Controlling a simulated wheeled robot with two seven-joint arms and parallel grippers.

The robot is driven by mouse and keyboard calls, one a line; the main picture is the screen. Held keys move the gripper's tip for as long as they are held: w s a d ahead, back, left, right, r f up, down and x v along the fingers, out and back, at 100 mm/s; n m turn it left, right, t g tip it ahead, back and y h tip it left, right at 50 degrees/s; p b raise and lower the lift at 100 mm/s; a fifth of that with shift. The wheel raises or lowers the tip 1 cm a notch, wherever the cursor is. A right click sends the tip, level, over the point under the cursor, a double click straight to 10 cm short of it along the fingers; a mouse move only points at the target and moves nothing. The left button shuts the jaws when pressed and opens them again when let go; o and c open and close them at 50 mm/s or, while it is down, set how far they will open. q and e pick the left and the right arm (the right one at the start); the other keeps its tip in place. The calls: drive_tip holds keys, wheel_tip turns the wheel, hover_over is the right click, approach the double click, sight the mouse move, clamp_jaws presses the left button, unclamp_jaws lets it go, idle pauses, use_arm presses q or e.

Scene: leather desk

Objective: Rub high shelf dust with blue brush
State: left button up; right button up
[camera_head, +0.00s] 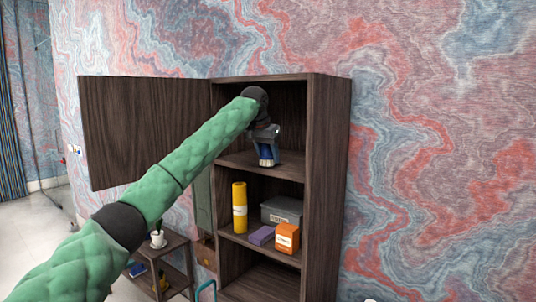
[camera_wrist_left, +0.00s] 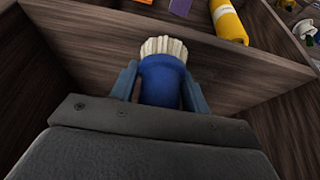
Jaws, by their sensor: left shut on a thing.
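My left gripper (camera_head: 267,142) reaches into the top compartment of the dark wooden cabinet and is shut on the blue brush (camera_head: 267,153). The brush points down, its pale bristles at or just above the high shelf (camera_head: 280,168); I cannot tell whether they touch it. In the left wrist view the blue brush (camera_wrist_left: 161,80) sits between the two fingers of the left gripper (camera_wrist_left: 160,88), bristles facing away from the wrist. I see no clear dust on the shelf. My right gripper is not in view.
The cabinet door (camera_head: 140,130) stands open to the left. The shelf below holds a yellow cylinder (camera_head: 239,208), a grey box (camera_head: 282,211), an orange box (camera_head: 287,238) and a purple block (camera_head: 261,236). The cabinet's right side wall (camera_head: 327,180) bounds the compartment. A small side table with a white cup (camera_head: 158,239) stands lower left.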

use_arm(q)
drive_tip(key=shift+f, duration=0.2)
drive_tip(key=shift+w+d+r, duration=0.1)
drive_tip(key=shift+w+d, duration=0.35)
drive_tip(key=shift+w, duration=0.1)
drive_tip(key=shift+w+d, duration=0.6)
drive_tip(key=shift+w, duration=0.3)
drive_tip(key=shift+w+d, duration=0.9)
drive_tip(key=shift+w, duration=0.25)
